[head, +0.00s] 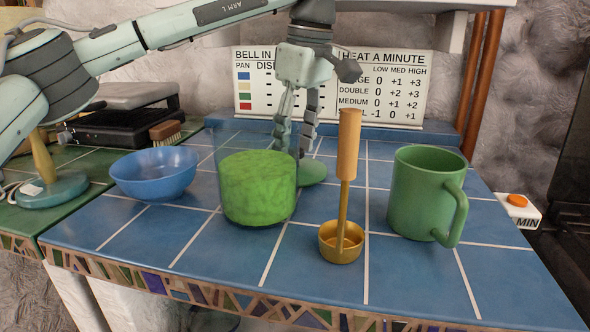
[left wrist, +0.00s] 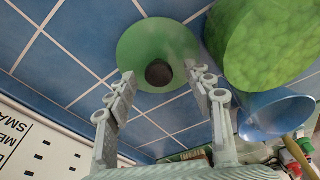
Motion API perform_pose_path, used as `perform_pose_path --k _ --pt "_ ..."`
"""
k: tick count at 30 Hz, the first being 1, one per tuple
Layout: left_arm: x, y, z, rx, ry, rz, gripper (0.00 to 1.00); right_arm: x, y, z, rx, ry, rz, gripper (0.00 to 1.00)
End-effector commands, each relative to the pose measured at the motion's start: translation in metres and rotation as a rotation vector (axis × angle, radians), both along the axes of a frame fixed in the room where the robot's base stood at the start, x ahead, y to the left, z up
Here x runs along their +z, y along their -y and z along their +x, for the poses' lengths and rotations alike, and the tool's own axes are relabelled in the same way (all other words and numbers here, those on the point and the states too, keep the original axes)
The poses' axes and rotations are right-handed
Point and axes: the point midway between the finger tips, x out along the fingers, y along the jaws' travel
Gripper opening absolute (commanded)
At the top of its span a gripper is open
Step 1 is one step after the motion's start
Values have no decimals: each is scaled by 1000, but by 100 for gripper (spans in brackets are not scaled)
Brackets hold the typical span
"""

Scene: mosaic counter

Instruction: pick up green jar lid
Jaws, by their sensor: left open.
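The green jar lid (head: 314,172) lies on the blue tiles behind the jar, partly hidden by my gripper and the jar in the head view. In the left wrist view the lid (left wrist: 144,46) is a round green disc with a dark round knob (left wrist: 159,72) at its middle. My left gripper (head: 294,150) points down over the lid. Its two fingers (left wrist: 162,84) are spread, one on each side of the knob, with nothing between them that they grip. Whether the fingertips touch the lid is unclear. My right gripper is not in view.
A glass jar with green contents (head: 257,188) stands close in front of the lid. A blue bowl (head: 154,173), a brass ladle (head: 341,242) and a green mug (head: 425,194) stand on the counter (head: 200,240). A sign (head: 385,88) stands at the back.

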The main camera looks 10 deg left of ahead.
Motion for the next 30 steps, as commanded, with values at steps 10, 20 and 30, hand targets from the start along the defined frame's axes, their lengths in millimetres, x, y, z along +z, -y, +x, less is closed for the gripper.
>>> perform_pose_path --k 10,20,30 --pt "-17 -2 1 0 1 -1 52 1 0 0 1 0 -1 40" --pt "-17 -2 1 0 1 -1 18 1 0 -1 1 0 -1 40" --pt "-17 -2 1 0 1 -1 0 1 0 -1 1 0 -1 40"
